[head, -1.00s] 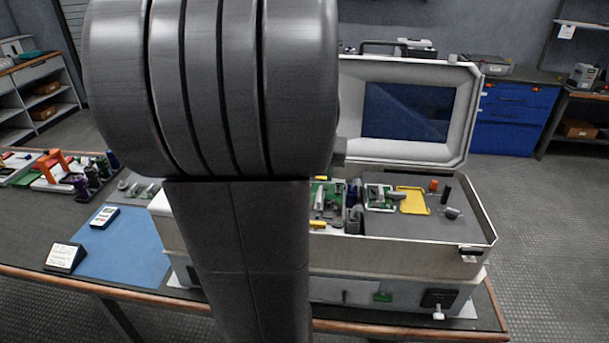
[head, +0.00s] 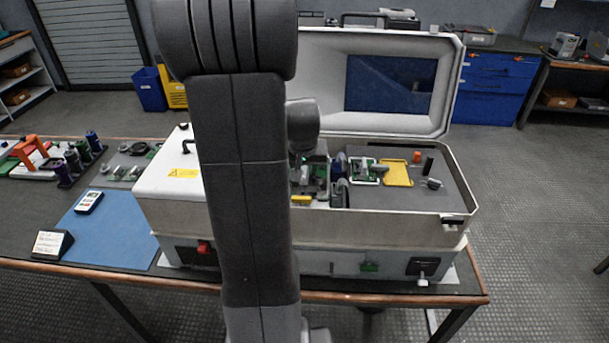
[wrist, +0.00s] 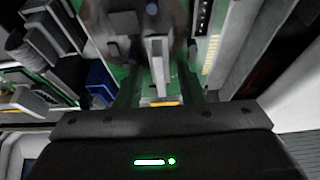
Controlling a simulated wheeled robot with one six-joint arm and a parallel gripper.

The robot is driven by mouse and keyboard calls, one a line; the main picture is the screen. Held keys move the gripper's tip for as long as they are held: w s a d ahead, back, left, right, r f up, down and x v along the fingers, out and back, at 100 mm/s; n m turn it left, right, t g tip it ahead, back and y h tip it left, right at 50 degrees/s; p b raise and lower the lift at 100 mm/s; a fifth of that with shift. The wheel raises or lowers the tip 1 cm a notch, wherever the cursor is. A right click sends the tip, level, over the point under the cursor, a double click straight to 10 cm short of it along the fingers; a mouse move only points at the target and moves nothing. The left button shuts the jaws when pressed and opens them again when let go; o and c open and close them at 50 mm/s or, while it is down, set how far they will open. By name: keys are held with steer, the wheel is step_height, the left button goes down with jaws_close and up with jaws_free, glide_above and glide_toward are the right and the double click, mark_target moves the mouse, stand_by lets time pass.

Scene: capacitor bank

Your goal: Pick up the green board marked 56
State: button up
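An open white case (head: 400,214) stands on the table with green circuit boards inside. One green board (head: 358,165) lies in the grey panel beside a yellow frame; more green parts (head: 310,185) show next to my arm. No number 56 is legible, so I cannot tell which board bears it. In the wrist view my gripper (wrist: 158,92) points down over a green board (wrist: 142,78). Its two dark fingers stand apart, one on each side of a light grey upright part (wrist: 157,62), with green showing between. In the head view my arm hides the fingertips.
The case's raised lid (head: 315,70) stands behind. A white cover (head: 160,185) with a black handle is at left. In the wrist view grey and blue components crowd the left.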

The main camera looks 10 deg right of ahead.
jaws_close()
